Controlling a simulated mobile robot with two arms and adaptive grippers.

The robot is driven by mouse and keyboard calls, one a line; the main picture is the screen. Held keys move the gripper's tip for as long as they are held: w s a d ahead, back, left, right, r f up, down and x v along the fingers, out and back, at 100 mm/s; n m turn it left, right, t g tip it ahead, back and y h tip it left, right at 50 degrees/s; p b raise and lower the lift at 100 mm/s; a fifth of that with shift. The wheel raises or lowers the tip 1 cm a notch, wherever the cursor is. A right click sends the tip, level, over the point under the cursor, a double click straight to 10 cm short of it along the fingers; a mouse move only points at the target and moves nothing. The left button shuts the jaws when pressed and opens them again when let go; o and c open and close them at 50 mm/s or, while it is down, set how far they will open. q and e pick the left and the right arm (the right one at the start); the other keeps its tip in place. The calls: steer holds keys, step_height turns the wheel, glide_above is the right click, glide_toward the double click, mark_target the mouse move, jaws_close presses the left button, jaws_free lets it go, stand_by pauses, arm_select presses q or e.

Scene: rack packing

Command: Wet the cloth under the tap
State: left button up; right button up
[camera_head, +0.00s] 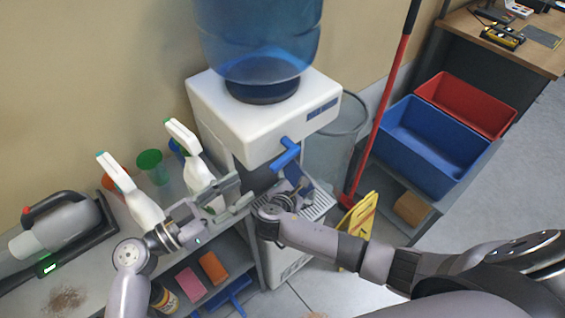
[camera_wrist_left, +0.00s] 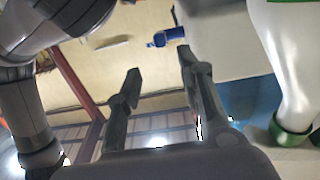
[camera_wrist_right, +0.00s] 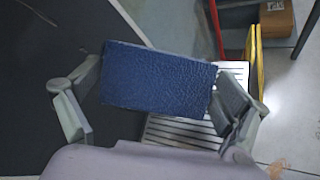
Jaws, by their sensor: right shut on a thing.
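The white water dispenser (camera_head: 222,110) stands against the wall, with a blue tap (camera_head: 286,153) on its front; the tap also shows in the left wrist view (camera_wrist_left: 168,37). My right gripper (camera_head: 290,190) is shut on the dark blue cloth (camera_head: 299,176), which shows as a textured, flat rectangle between its fingers in the right wrist view (camera_wrist_right: 160,78). The cloth is just below and in front of the tap, above the slatted drip tray (camera_wrist_right: 185,133). No water stream can be made out. My left gripper (camera_head: 238,197) is open and empty, left of the tap, beside a white spray bottle (camera_head: 198,172).
A shelf unit (camera_head: 100,285) at left holds another spray bottle (camera_head: 130,190), a green cup (camera_head: 151,160) and a handheld vacuum (camera_head: 62,230). A red-handled mop (camera_head: 385,95), clear bin (camera_head: 325,150) and yellow sign (camera_head: 358,228) stand right of the dispenser. Blue (camera_head: 425,145) and red (camera_head: 465,103) crates lie beyond.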

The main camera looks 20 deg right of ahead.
mark_target(278, 162)
arm_select(q)
steer(key=shift+y, duration=0.3)
steer(key=x, duration=0.8)
steer(key=r+x, duration=0.1)
steer(key=x, duration=0.3)
steer(key=shift+w, duration=0.1)
steer(key=shift+c, duration=0.6)
jaws_close()
